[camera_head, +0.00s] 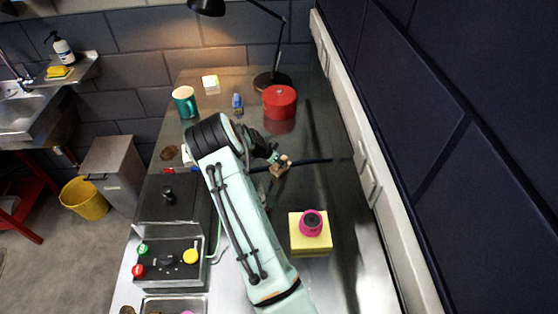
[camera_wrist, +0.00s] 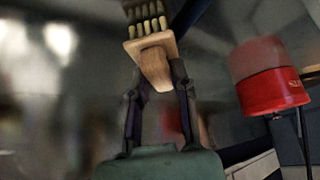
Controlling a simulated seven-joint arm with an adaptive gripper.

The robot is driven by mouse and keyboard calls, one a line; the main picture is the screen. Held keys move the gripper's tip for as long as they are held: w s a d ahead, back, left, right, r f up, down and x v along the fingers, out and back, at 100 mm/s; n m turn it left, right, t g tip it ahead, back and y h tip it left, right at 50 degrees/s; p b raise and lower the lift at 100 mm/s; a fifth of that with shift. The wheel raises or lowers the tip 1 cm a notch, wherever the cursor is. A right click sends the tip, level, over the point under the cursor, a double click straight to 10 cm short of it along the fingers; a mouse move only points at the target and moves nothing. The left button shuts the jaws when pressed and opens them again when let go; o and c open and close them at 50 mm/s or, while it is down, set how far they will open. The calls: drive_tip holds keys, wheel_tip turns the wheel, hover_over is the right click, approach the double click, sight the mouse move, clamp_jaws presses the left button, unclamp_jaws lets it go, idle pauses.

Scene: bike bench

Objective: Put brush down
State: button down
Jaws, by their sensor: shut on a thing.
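The brush is a small wooden block with pale bristles and a stubby wooden handle. It shows at the top of the wrist view (camera_wrist: 151,48) and as a small tan shape near the middle of the head view (camera_head: 283,167). My gripper (camera_head: 274,160) is shut on the brush, with one finger on each side of the wooden handle in the wrist view (camera_wrist: 158,85). The bristles point away from my gripper. I cannot tell whether the brush touches the bench top.
A dark blue bar (camera_head: 312,161) lies by the brush. A red round tin (camera_head: 279,102), teal mug (camera_head: 185,103) and black lamp (camera_head: 272,80) stand at the back of the metal bench. A yellow block (camera_head: 309,244) bears a pink round thing (camera_head: 311,222). Bare bench lies between tin and block.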

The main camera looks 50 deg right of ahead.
drive_tip(key=c, duration=1)
unclamp_jaws()
drive_tip(key=shift+f, duration=0.1)
drive_tip(key=shift+o, duration=0.2)
